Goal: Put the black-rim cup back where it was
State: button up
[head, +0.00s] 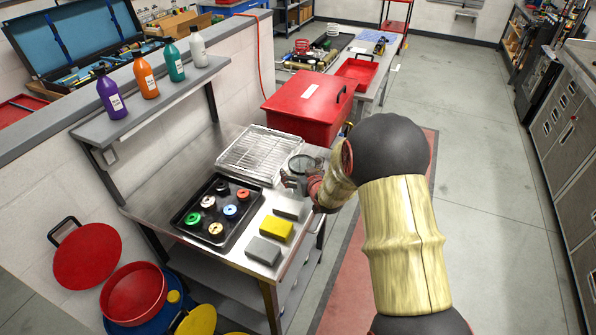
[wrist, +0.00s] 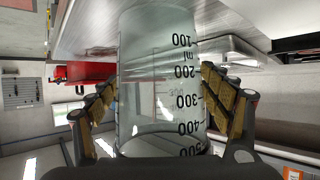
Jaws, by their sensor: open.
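The black-rim cup (head: 302,162) is a clear beaker with a dark rim, at the back right of the steel bench (head: 172,187), beside the wire rack. My gripper (head: 299,183) is open, with one finger on each side of the beaker; the fingers also show in the wrist view (wrist: 160,88). I cannot tell whether the pads touch the glass. The beaker's base is hidden in the head view.
A wire rack (head: 258,153) and a black tray (head: 187,218) of colored round parts lie left of the cup. A yellow sponge (head: 276,229) and grey blocks (head: 263,251) lie in front. A red toolbox (head: 308,103) stands behind.

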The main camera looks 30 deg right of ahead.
jog(key=s+a+r+g+p, duration=0.1)
jog(key=s+a+r, duration=0.3)
jog(key=s+r, duration=0.25)
jog(key=s+a+r+g, duration=0.1)
jog(key=s+a+r, duration=0.2)
jog(key=s+r, duration=0.35)
jog(key=s+a+r+g+p, duration=0.1)
jog(key=s+a+r+g, duration=0.1)
jog(key=s+a+r, duration=0.35)
jog(key=s+a+r+g, duration=0.1)
jog(key=s+a, duration=0.1)
jog(key=s, duration=0.5)
jog(key=s+a+r+n+g+y, duration=0.1)
jog(key=s+a+r, duration=0.1)
jog(key=s, duration=0.5)
jog(key=s+a+r+g+y, duration=0.1)
jog(key=s+a, duration=0.2)
jog(key=s, duration=0.4)
jog(key=shift+s+a+r+n, duration=0.15)
jog(key=shift+a+r+n, duration=0.15)
jog(key=shift+a+n, duration=0.1)
jog(key=shift+c, duration=0.8)
